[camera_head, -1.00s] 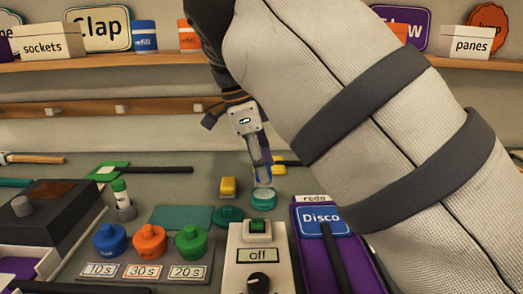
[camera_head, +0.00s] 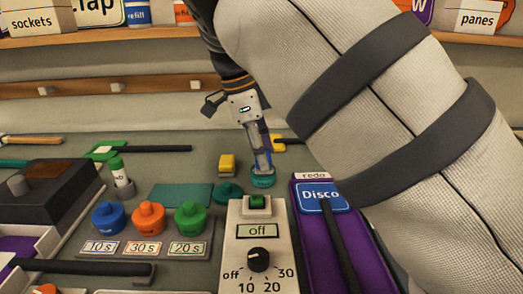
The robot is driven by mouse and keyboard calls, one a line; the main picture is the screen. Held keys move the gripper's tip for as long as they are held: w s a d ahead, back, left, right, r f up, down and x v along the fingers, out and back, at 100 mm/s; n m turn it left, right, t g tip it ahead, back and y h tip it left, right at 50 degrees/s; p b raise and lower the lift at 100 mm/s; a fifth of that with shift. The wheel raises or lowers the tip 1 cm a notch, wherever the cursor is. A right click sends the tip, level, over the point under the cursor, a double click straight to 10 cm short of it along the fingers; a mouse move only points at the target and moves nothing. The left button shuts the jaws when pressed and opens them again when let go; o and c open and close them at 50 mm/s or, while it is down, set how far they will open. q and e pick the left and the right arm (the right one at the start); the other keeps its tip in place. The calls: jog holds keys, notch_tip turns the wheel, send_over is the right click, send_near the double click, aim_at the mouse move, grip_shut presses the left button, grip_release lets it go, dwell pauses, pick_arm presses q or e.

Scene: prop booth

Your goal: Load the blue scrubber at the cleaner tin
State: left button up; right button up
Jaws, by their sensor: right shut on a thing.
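My right gripper (camera_head: 262,170) points down at the middle of the bench. It is shut on the blue scrubber (camera_head: 268,160), which shows only as a narrow blue strip by the fingers. The small round teal cleaner tin (camera_head: 263,183) stands directly beneath, behind the grey dial box. The fingertips and the scrubber's low end are at the tin's top; whether the scrubber touches inside is too small to tell. A teal lid-like disc (camera_head: 228,192) lies just left of the tin. My left gripper is not in view.
A grey dial box (camera_head: 240,262) stands in front of the tin, with a purple Disco case (camera_head: 310,225) to its right. A yellow block (camera_head: 227,163) sits behind left. My right arm covers the right side.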

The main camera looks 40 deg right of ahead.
aim_at(269, 155)
jog(key=shift+f, duration=0.3)
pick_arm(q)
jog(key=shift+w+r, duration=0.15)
pick_arm(e)
jog(key=shift+f, duration=0.15)
dwell(1.1)
notch_tip(269, 155, up, 6)
jog(key=shift+f+p, duration=0.2)
jog(key=shift+p, duration=0.4)
jog(key=shift+r, duration=0.8)
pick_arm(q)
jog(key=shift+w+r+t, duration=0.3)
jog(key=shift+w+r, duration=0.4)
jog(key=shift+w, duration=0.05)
